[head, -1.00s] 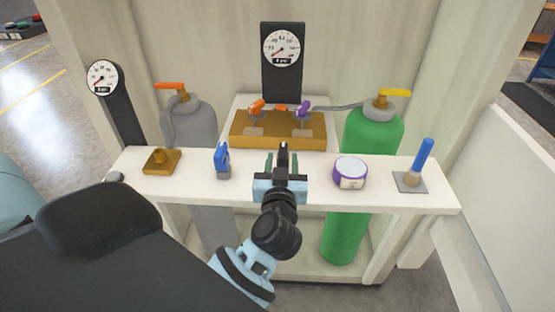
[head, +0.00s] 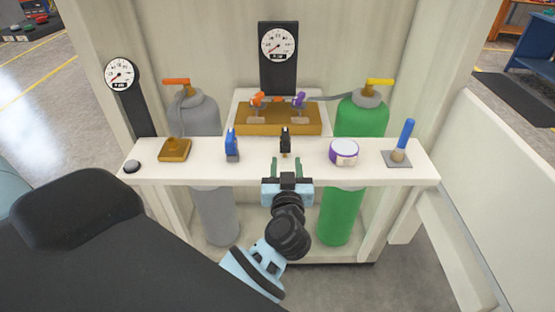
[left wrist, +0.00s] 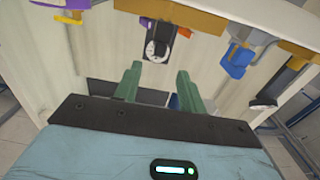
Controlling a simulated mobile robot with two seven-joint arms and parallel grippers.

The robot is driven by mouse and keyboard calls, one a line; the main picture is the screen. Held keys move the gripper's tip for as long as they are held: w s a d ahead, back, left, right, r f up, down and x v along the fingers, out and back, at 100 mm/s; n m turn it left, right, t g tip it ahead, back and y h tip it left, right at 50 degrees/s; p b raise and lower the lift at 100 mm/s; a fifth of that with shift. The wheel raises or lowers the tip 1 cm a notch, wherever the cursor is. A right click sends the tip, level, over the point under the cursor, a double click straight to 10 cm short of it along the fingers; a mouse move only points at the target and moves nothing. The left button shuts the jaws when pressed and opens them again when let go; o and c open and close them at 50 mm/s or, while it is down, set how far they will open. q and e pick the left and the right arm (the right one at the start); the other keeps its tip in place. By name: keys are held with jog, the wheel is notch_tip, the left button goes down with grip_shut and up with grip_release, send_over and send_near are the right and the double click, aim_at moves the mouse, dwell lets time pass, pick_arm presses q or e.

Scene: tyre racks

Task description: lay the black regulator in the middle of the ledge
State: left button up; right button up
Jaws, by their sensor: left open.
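The black regulator (head: 285,141) stands on the white ledge (head: 204,166), about midway along it, between a blue item and a round purple-and-white item. My right gripper is not in view.
Behind are a brown manifold (head: 247,120), a grey cylinder (head: 203,115) and a green cylinder (head: 362,118). Gaps separate the ledge items.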

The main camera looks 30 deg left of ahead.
pick_arm(q)
jog(key=s+d+f+m+t+h, duration=0.1)
jog(key=s+d+f+m+h, duration=0.3)
jog(key=s+f+h, duration=0.25)
jog(key=s+d+f+m+t+h, duration=0.1)
jog(key=s+d+f+m+h, duration=0.35)
jog(key=s+f, duration=0.25)
jog(key=s+a+f+g, duration=0.1)
jog(key=s+f+g, duration=0.7)
jog(key=s+f, duration=0.7)
jog(key=shift+s+a, duration=0.4)
jog(key=shift+s, duration=0.8)
